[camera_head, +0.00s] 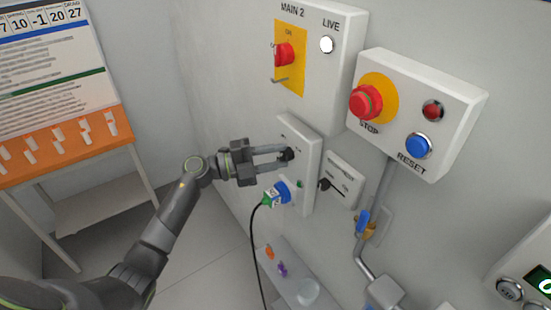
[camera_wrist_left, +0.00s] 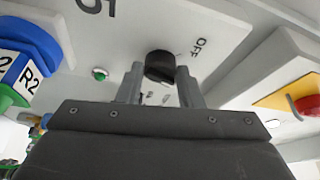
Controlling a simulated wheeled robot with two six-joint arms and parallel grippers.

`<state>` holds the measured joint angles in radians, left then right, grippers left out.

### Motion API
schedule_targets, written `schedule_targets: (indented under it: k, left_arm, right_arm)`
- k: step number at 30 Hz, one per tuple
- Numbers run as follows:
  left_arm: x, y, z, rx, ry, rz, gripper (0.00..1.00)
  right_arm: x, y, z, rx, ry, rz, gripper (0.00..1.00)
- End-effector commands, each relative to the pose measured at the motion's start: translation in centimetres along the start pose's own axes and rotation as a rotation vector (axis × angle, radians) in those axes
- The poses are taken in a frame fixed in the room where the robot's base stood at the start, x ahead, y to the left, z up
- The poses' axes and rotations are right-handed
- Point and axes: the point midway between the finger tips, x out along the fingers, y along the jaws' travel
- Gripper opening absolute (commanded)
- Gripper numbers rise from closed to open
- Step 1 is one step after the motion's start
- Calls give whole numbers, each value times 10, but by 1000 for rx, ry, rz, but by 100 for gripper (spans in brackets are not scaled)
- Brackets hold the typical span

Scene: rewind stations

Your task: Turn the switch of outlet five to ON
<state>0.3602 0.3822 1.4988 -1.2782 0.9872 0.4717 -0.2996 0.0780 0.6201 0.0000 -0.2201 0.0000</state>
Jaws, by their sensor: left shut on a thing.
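The white outlet box (camera_head: 311,168) is on the wall below the MAIN 2 box. Its black round switch knob (camera_head: 288,154) also shows in the left wrist view (camera_wrist_left: 160,64), with the word OFF printed beside it. My left gripper (camera_head: 284,156) is shut on this knob, with one finger on each side. The knob's exact pointing is hard to tell, and ON is not readable. The outlet's number is cut off in the wrist view. A small green lamp (camera_wrist_left: 100,74) is on the box. My right gripper is not in view.
A blue socket (camera_head: 283,190) with a green plug and black cable, tagged R2, is just below the gripper. The MAIN 2 box (camera_head: 345,50) and STOP/RESET box (camera_head: 455,93) jut out above and right. A shelf (camera_head: 290,270) is below. An orange-topped table (camera_head: 60,150) is left.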

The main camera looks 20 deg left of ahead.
Motion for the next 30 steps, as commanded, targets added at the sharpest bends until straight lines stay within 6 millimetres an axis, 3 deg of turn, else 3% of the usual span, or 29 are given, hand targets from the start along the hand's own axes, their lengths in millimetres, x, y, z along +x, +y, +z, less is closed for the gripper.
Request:
schedule_targets:
  k: [15, 30]
  left_arm:
    - [0, -2, -1, 333, 1, 140, 10]
    - [0, -2, -1, 407, 1, 172, 10]
  right_arm:
    - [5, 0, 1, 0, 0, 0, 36]
    - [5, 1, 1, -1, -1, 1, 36]
